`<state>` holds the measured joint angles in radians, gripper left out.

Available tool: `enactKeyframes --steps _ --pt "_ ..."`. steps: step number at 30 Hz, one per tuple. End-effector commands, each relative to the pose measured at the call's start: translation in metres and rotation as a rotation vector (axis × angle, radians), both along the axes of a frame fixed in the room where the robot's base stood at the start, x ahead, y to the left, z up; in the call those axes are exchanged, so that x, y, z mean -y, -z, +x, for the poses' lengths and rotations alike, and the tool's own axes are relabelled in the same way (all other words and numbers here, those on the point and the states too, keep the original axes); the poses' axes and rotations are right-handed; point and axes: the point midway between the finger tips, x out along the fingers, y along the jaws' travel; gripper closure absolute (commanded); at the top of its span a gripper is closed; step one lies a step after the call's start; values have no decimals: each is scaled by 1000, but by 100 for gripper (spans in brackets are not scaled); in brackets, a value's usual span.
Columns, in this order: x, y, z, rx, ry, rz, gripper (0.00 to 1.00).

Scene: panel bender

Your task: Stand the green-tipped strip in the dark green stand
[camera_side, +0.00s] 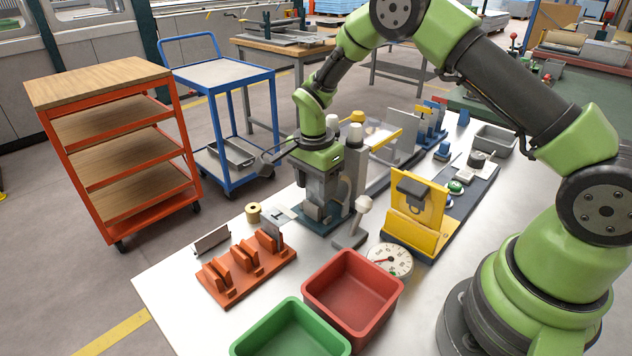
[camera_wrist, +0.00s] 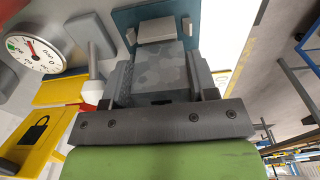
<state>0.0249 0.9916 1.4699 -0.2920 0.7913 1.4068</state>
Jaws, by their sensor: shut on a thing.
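My gripper (camera_side: 320,205) points down over a dark teal-green stand (camera_side: 302,222) in the side view. In the wrist view its jaws (camera_wrist: 165,80) are shut on a grey mottled flat piece (camera_wrist: 163,68), which seems to be the strip. No green tip shows on it, so I cannot confirm that it is the green-tipped strip. The stand also shows in the wrist view (camera_wrist: 122,20), beyond the jaws, with a light grey block on it. The gripper hides much of the stand and the strip's lower end. I cannot tell whether the strip touches the stand.
An orange slotted rack (camera_side: 250,277) is at the front left, with a grey plate in it. A red bin (camera_side: 352,285) and a green bin (camera_side: 290,335) stand in front. A dial gauge (camera_side: 390,260) and a yellow lock station (camera_side: 418,215) stand to the right.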

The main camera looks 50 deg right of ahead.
Motion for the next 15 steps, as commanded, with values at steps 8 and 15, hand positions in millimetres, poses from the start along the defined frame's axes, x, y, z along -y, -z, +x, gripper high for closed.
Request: enactKeyframes --steps 8,15 --pt "0 6 0 0 0 0 62" --pt "0 10 0 0 1 0 62"
